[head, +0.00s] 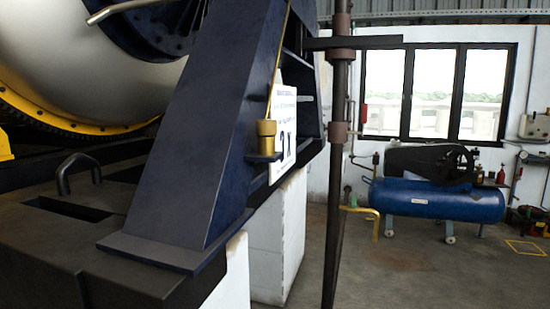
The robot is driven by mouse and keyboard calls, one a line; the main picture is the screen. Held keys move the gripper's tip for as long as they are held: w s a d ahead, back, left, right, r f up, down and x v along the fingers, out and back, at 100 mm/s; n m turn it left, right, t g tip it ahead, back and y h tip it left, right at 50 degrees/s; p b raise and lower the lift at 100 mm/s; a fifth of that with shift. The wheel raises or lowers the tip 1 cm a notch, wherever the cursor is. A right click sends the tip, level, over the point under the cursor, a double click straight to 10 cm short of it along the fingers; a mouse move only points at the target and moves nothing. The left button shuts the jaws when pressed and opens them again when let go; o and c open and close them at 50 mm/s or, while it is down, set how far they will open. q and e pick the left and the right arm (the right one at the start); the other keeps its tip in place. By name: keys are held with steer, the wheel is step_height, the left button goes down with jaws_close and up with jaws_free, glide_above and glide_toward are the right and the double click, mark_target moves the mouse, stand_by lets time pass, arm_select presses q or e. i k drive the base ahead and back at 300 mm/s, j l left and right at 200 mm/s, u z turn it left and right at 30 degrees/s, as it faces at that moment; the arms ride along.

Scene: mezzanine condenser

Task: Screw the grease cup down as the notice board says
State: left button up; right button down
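A brass grease cup (266,134) sits on a small dark bracket on the side of a dark blue slanted support (200,130). A thin brass-coloured pipe rises from the cup along the support. A white notice board (283,122) hangs just right of and behind the cup, seen at a steep angle. It bears several small lines of dark text, too small to read, and large characters that look like a digit and an X, the left part hidden by the cup. Neither of my grippers is in view.
A dark vertical pipe (337,180) with brown couplings stands right of the board. White plinths (275,245) carry the machine. A large drum (100,60) is at left. A blue compressor tank (435,199) stands by the far wall. The floor (400,275) at right is mostly clear.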

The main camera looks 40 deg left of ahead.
mark_target(268, 127)
steer(key=i+l+u, duration=0.1)
steer(key=u, duration=0.35)
steer(key=i+l+u, duration=0.25)
steer(key=u, duration=0.15)
steer(key=i+l+u, duration=0.2)
steer(key=u, duration=0.25)
steer(key=i+l+u, duration=0.1)
steer(key=l+u, duration=0.35)
steer(key=j, duration=0.1)
